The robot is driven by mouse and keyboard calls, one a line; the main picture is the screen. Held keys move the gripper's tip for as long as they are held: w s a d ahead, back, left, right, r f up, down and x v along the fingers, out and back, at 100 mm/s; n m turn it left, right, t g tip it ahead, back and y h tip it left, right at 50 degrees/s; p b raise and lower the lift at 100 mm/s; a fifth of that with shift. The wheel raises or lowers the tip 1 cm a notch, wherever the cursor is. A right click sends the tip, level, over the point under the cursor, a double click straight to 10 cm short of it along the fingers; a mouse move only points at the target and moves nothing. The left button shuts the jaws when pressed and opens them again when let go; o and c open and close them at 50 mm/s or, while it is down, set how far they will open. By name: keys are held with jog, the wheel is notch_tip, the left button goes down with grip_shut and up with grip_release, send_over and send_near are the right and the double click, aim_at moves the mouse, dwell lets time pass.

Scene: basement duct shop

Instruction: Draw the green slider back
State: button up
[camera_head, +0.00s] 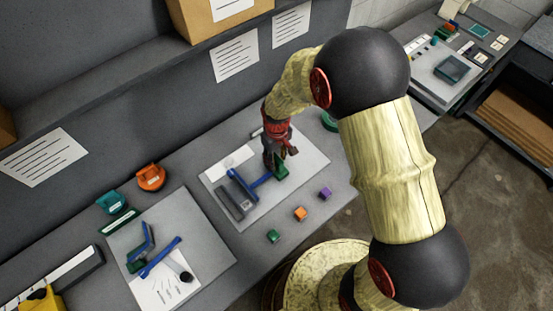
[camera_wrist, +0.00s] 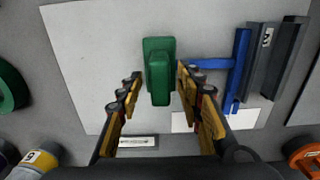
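The green slider (camera_wrist: 158,72) is a green block seen from above in the wrist view. It also shows in the head view (camera_head: 281,173), partly hidden by my gripper. My gripper (camera_wrist: 159,78) is open, with one finger on each side of the green block and small gaps visible. It shows in the head view (camera_head: 279,157), low over the panel. A blue T-shaped bar (camera_wrist: 237,72) reaches toward the block; the right finger hides where they would meet. A dark grey channel (camera_wrist: 279,62) lies beyond the bar.
A pale panel (camera_head: 303,189) lies under the slider. Small green (camera_head: 273,236), orange (camera_head: 300,213) and purple (camera_head: 325,193) cubes sit in front of it. A second panel (camera_head: 205,253) with blue and green parts is at left. A grey wall with papers rises behind.

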jog(key=shift+f, duration=0.2)
jog(key=shift+c, duration=0.6)
jog(key=c, duration=0.8)
grip_shut()
